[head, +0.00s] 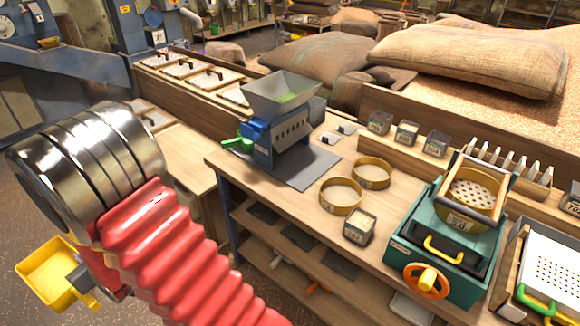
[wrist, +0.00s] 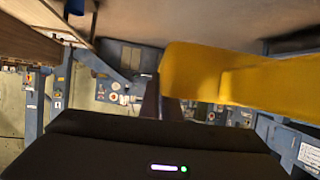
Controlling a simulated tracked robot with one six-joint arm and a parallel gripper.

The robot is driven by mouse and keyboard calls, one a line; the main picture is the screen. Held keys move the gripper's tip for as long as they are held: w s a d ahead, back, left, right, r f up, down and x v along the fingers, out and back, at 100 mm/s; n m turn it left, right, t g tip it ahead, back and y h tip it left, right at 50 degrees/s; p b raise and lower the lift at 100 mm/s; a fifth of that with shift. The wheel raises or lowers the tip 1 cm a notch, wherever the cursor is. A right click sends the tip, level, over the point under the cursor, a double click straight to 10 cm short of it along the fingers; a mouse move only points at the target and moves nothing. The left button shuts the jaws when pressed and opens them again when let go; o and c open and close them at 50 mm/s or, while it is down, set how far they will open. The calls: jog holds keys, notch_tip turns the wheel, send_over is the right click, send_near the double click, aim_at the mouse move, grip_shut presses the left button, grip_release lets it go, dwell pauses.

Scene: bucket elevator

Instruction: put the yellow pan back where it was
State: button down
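The yellow pan (head: 45,270) is at the lower left of the head view, held out over the floor to the left of the workbench. It is an open, square-sided scoop. My gripper (head: 80,278) is at the pan's right side, partly hidden behind my red arm sleeve, and appears shut on it. In the wrist view the pan (wrist: 235,75) fills the upper right, beyond the dark fingers (wrist: 163,103). The exact contact of the fingers is hard to see.
A workbench (head: 300,215) carries a grey-hopper mill (head: 283,95), two sieve rings (head: 341,196), small labelled boxes and a green shaker machine (head: 440,235). Lidded bins (head: 205,78) run behind. Sacks (head: 470,55) lie at the back. Floor at left is open.

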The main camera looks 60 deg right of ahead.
jog(key=s+d+m+g+h, duration=0.25)
jog(key=d+m+h, duration=0.25)
jog(key=d, duration=0.7)
jog(key=s+d+m+g+h, duration=0.2)
jog(key=s+d+m+h, duration=0.25)
jog(key=d, duration=0.85)
jog(key=s+d+m+g+h, duration=0.1)
jog(key=s+d+m+g, duration=0.2)
jog(key=s, duration=0.4)
jog(key=s+d+f+m+g+h, duration=0.1)
jog(key=s+d+m+g, duration=0.3)
jog(key=s, duration=0.3)
jog(key=s+d+f+m+g+h, duration=0.1)
jog(key=s+d+m+g, duration=0.3)
jog(key=s, duration=0.4)
jog(key=shift+d+g+h, duration=0.35)
jog(key=shift+d, duration=0.4)
jog(key=shift+d, duration=0.15)
